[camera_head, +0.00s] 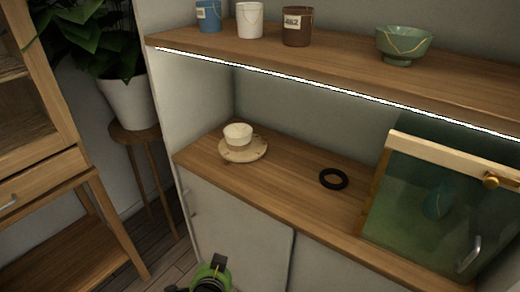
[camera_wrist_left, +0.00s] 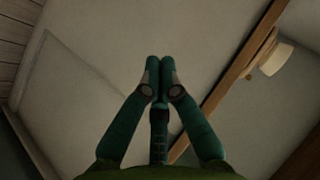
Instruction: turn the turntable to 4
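A round, pale wooden turntable (camera_head: 243,154) sits on the lower shelf, toward its left end. A white cup (camera_head: 238,134) with gold seams stands on it. No number can be read on it at this size. Part of the turntable (camera_wrist_left: 264,64) and the cup (camera_wrist_left: 282,57) show at the upper right of the left wrist view, beyond the shelf edge. My left gripper (camera_wrist_left: 160,66) has its teal fingers together with nothing between them, apart from the turntable. A green and black part of my arm shows at the bottom of the head view. My right gripper is not in view.
A black ring (camera_head: 333,179) lies on the lower shelf (camera_head: 290,188), right of the turntable. A greenish glass case (camera_head: 430,195) fills the shelf's right end. Cups and a green bowl (camera_head: 403,43) stand on the upper shelf, above. A potted plant (camera_head: 127,102) stands left.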

